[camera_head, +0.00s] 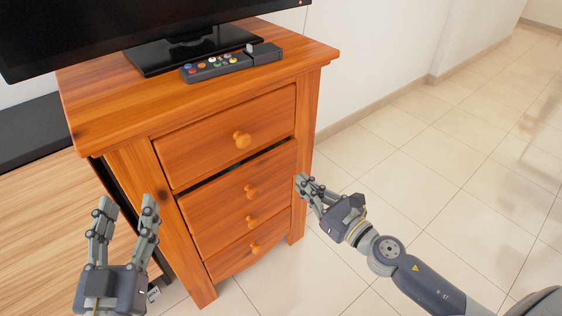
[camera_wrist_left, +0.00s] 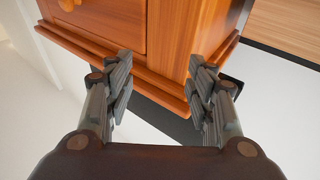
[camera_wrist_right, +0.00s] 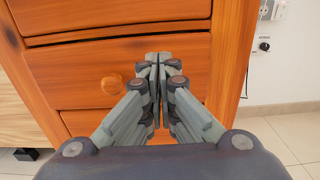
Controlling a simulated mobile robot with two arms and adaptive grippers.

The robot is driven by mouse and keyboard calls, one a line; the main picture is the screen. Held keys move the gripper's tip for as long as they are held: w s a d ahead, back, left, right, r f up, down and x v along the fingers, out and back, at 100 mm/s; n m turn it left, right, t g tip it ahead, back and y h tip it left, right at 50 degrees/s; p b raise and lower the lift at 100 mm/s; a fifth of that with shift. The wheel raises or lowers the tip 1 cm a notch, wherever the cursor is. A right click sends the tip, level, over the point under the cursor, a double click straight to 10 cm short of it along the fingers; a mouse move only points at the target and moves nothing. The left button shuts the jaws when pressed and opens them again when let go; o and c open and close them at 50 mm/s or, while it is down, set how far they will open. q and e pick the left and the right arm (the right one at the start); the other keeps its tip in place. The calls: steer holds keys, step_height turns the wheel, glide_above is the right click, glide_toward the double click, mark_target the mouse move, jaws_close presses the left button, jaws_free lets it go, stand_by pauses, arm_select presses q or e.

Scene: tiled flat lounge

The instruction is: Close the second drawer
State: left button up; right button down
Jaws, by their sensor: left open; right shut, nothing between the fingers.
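The orange wooden cabinet (camera_head: 124,165) has a column of drawers with round knobs. The second drawer (camera_head: 215,205) stands slightly out, with a dark gap above its front; its knob (camera_head: 251,191) faces me. My right gripper (camera_head: 304,184) is shut and empty at the right edge of this drawer front. In the right wrist view its fingertips (camera_wrist_right: 158,62) are in front of the right part of a drawer front (camera_wrist_right: 75,78), right of its knob; I cannot tell if they touch. My left gripper (camera_head: 127,204) is open and empty, left of the cabinet front; the left wrist view shows a cabinet corner beyond its fingers (camera_wrist_left: 160,75).
The top drawer (camera_head: 205,145) looks shut. Lower drawers (camera_head: 225,265) also look shut. A television (camera_head: 120,25) and a remote-like device (camera_head: 225,65) stand on the cabinet top. A low wooden unit (camera_head: 40,220) is at left. Tiled floor (camera_head: 440,150) at right is clear.

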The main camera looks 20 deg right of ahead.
mark_target(275, 157)
steer(key=p+x, duration=0.1)
steer(key=x, duration=0.7)
arm_select(q)
steer(key=shift+a+f+g+y, duration=0.15)
steer(key=shift+f+g, duration=0.3)
steer(key=shift+f, duration=0.45)
steer(key=shift+a+f+g+y, duration=0.1)
steer(key=shift+f+g+y, duration=0.1)
steer(key=shift+f+g, duration=0.5)
steer(key=shift+a+f+g+y, duration=0.15)
steer(key=shift+f+g, duration=0.1)
steer(key=shift+f, duration=0.8)
arm_select(e)
steer(key=shift+w+a, duration=0.25)
steer(key=shift+w, duration=0.45)
arm_select(q)
steer(key=shift+d, duration=0.1)
arm_select(e)
steer(key=shift+w+a, duration=0.15)
steer(key=shift+w, duration=0.3)
steer(key=shift+x, duration=0.8)
arm_select(q)
steer(key=shift+s+f+g, duration=0.25)
steer(key=shift+f+g, duration=0.35)
steer(key=shift+f, duration=0.25)
arm_select(e)
steer(key=shift+r, duration=0.2)
